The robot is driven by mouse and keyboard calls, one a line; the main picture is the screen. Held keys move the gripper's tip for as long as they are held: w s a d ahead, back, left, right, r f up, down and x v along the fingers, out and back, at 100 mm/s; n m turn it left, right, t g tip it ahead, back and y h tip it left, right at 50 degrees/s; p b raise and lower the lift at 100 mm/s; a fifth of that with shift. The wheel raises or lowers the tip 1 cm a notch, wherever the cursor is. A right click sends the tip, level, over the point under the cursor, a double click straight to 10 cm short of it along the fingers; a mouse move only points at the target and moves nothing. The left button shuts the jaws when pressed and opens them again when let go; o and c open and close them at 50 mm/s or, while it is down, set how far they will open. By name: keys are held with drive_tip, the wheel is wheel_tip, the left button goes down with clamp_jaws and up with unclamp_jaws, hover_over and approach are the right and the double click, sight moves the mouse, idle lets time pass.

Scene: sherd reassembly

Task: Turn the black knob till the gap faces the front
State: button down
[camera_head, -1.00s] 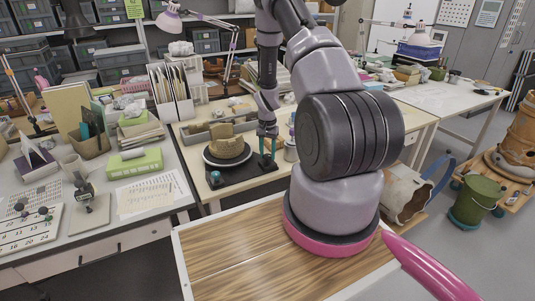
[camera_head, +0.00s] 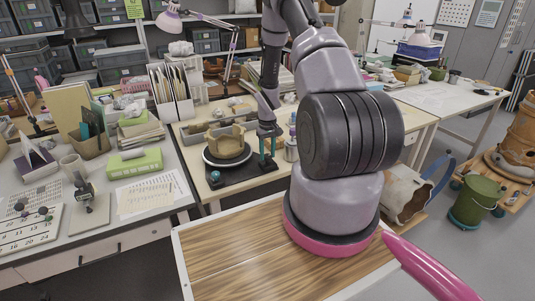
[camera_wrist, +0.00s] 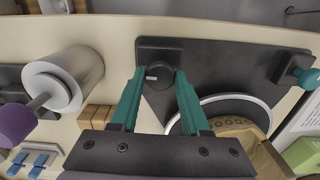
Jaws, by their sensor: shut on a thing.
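The tan pot (camera_head: 228,147) stands on a round turntable with a white rim (camera_head: 207,158) on a black base plate (camera_head: 240,175). The pot's rim is uneven, with raised parts on both sides and a lower stretch between them that seems to face the front. In the wrist view, part of the pot (camera_wrist: 235,128) shows at lower right. My gripper (camera_head: 267,152) is at the right end of the base. In the wrist view, its teal fingers (camera_wrist: 158,75) are shut on the black knob (camera_wrist: 158,80), one on each side. The knob is not clear in the head view.
A small teal knob (camera_head: 215,176) is at the front left corner of the base; it also shows in the wrist view (camera_wrist: 303,77). A grey-white cylinder (camera_wrist: 65,78) stands close beside my gripper. A green box (camera_head: 134,162) lies on the left table.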

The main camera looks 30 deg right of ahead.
sight(268, 155)
idle(0.4)
drive_tip(key=shift+c, duration=1.9)
unclamp_jaws()
wheel_tip(268, 155, up, 11)
drive_tip(key=shift+f, duration=0.1)
